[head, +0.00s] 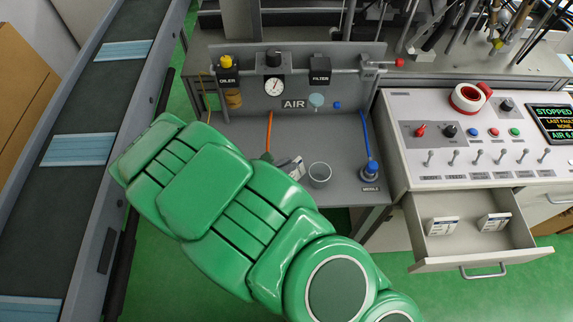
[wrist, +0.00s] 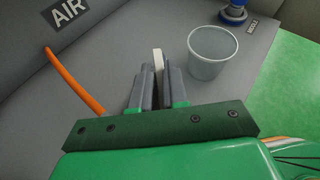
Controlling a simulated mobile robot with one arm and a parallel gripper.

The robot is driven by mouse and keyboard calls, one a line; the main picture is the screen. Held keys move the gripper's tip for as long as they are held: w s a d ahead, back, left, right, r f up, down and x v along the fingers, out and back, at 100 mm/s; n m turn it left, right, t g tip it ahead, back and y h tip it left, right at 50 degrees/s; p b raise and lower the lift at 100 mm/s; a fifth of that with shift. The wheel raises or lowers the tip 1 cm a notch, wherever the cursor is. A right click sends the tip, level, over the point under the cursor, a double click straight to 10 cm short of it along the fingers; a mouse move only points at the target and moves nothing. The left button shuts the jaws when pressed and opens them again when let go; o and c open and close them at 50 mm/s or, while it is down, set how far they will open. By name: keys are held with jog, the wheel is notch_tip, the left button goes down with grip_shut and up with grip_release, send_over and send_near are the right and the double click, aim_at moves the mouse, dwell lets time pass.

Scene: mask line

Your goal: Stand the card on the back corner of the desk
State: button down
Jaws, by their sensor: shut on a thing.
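My gripper (wrist: 158,88) is shut on a thin pale piece, seen edge-on in the wrist view; this looks like the card (wrist: 158,60). In the head view my own green arm hides most of the hand, and only a small part near the tips shows beside the grey cup. I cannot tell whether the card touches the grey bench top (head: 345,150) below it. The white control desk (head: 400,112) stands to the right, with a red-and-white tape roll (head: 468,97) at its back edge.
The grey cup (head: 320,175) is just right of my fingers; it also shows in the wrist view (wrist: 213,52). An orange hose (head: 269,130) lies left. An open drawer (head: 470,262) below the desk holds two small white packs.

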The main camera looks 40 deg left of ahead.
jog(key=c, duration=1.1)
grip_release()
jog(key=shift+c, duration=0.2)
jog(key=shift+r, duration=0.1)
jog(key=v, duration=0.7)
jog(key=shift+s, duration=0.25)
jog(key=shift+r, duration=0.1)
